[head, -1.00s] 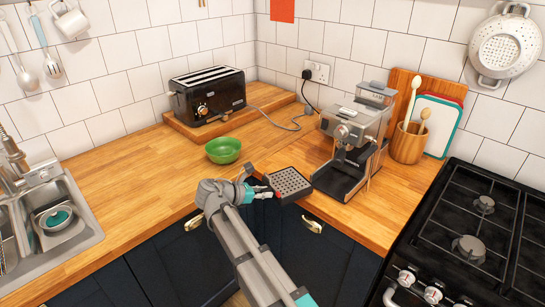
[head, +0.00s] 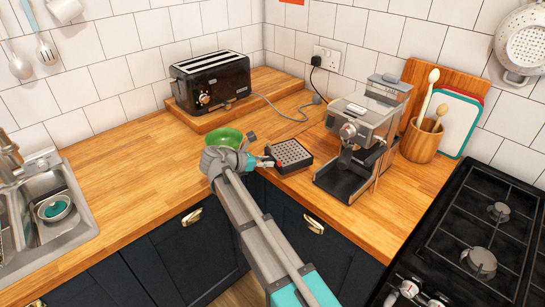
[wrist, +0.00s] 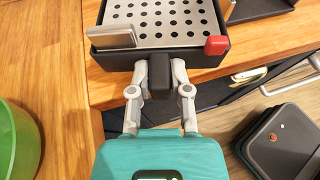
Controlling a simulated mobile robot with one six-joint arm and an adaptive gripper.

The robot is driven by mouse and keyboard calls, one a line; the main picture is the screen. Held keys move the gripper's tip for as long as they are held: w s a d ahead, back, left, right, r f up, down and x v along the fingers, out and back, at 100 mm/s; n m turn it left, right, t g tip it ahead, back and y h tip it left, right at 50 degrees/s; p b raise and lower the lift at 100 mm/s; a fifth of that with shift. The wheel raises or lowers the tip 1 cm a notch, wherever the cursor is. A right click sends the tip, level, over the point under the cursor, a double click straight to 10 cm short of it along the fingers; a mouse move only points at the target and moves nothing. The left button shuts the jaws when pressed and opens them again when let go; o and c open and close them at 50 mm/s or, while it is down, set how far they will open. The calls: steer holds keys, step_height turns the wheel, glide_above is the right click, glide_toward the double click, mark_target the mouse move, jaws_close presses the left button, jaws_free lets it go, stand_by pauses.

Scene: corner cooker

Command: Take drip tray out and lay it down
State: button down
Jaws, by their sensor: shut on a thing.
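The drip tray (head: 292,152) is a black box with a perforated steel top. It is out of the coffee machine (head: 360,135), over the worktop to the machine's left. My gripper (head: 266,161) is shut on the tray's dark front tab. In the wrist view, the fingers (wrist: 160,72) close around this tab, and the tray (wrist: 165,22) looks level with a red piece at its front right corner. A grey block overlaps its left corner. I cannot tell whether the tray touches the wood.
A green bowl (head: 228,138) stands just behind my gripper, partly hidden. A toaster (head: 210,82) on a wooden board is at the back, its cable running right. A utensil pot (head: 421,143) and hob (head: 480,230) are right. The left worktop (head: 130,165) is clear.

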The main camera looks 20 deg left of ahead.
steer(key=shift+w, duration=0.25)
stand_by(0.4)
steer(key=shift+b+x, duration=1.8)
steer(key=shift+x, duration=2.25)
steer(key=shift+f, duration=0.15)
steer(key=shift+f+b, duration=0.65)
steer(key=shift+c, duration=2.4)
jaws_free()
